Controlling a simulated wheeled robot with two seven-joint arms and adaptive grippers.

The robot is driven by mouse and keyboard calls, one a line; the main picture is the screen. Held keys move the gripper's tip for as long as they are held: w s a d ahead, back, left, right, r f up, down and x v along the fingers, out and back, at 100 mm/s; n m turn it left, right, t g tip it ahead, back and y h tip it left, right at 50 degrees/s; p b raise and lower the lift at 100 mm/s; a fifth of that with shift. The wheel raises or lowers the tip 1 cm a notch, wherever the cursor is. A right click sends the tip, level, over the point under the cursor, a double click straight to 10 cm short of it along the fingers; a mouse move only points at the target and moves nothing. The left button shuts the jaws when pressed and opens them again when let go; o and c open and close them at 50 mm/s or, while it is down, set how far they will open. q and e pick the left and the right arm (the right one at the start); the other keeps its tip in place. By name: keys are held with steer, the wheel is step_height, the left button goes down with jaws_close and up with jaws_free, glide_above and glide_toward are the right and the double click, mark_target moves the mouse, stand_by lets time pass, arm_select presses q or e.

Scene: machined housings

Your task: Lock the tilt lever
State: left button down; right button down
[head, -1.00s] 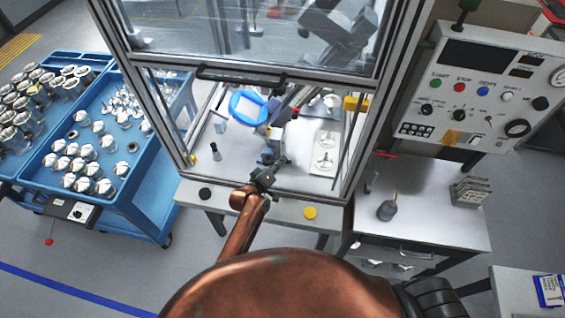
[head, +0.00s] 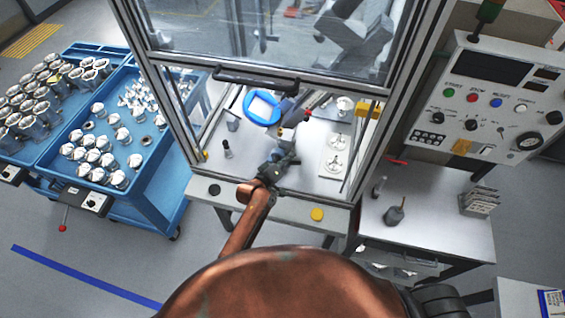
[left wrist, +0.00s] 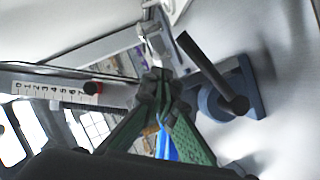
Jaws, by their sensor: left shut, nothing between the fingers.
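My left gripper (head: 287,157) reaches over the front edge of the enclosure's bench, close to a grey-blue fixture (head: 287,134). In the left wrist view its green-padded fingers (left wrist: 158,78) meet at the tips, shut and empty. A black rod-shaped lever (left wrist: 212,72) on a blue mount (left wrist: 245,88) stands to the right of the fingers, apart from them in the picture. It looks like the tilt lever, but I cannot tell whether it is locked. My right gripper is out of view.
A blue ring (head: 262,107) and a small dark post (head: 227,149) stand on the bench. A raised glass door with a black handle (head: 256,83) hangs above. The enclosure posts flank the opening. A control panel (head: 490,100) is at right, a blue cart (head: 150,175) at left.

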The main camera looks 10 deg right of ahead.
arm_select(q)
steer(key=s+a+r+b, duration=0.1)
steer(key=s+a+r, duration=0.4)
steer(key=s, duration=0.2)
steer(key=shift+s+a, duration=0.2)
steer(key=shift+a, duration=0.05)
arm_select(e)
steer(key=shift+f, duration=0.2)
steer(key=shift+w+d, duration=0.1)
